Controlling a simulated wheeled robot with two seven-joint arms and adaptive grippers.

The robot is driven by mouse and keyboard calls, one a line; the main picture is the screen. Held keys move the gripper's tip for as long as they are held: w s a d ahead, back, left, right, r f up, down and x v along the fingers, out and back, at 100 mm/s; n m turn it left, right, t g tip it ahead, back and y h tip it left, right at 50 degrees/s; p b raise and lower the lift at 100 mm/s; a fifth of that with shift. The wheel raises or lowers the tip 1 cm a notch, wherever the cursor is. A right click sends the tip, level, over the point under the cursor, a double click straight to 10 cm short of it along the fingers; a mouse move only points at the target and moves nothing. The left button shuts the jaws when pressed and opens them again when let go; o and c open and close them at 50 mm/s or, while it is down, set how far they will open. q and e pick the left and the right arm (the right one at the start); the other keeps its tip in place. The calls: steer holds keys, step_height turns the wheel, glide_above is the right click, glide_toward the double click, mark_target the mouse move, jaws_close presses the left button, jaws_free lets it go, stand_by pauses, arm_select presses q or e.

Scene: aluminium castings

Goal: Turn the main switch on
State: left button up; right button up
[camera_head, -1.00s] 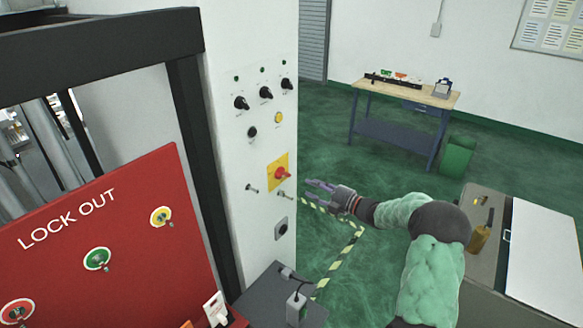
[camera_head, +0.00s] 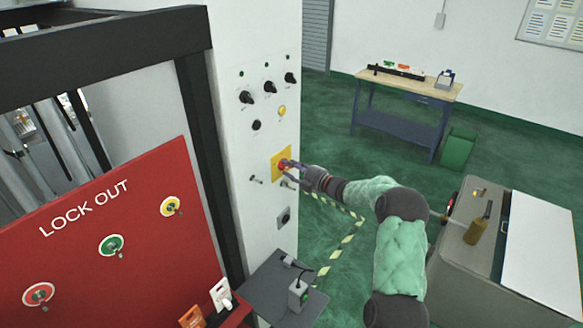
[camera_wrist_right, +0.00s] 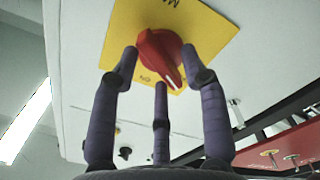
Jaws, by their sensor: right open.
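The main switch is a red rotary knob (camera_wrist_right: 160,55) on a yellow plate (camera_wrist_right: 205,30) on the white panel. In the head view, the yellow plate (camera_head: 277,160) shows with the red knob (camera_head: 284,165) partly behind my fingers. My right gripper (camera_head: 295,169) is at the knob, coming from the right. In the wrist view, my right gripper's fingers (camera_wrist_right: 160,78) are open around the knob, some on either side and one below. Whether they touch it I cannot tell. The knob's pointer tip is near the letters "ON" on the plate. My left gripper is out of view.
The white panel (camera_head: 262,205) also carries black knobs (camera_head: 246,97), a yellow button (camera_head: 282,111) and small key switches (camera_head: 256,179) near the main switch. The red lock out board (camera_head: 125,240) stands at left. A grey shelf (camera_head: 262,288) with a small device is below.

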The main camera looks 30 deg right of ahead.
steer(key=shift+s+a+r, duration=0.1)
steer(key=shift+c, duration=0.3)
jaws_close()
steer(key=shift+m, duration=1.1)
steer(key=m, duration=0.2)
steer(key=shift+m, duration=0.3)
steer(key=m, duration=0.4)
steer(key=shift+d+p, duration=0.25)
steer(key=shift+p, duration=0.1)
steer(key=shift+f+m+p, duration=0.2)
steer(key=shift+m+p, duration=0.15)
steer(key=shift+m, duration=1.15)
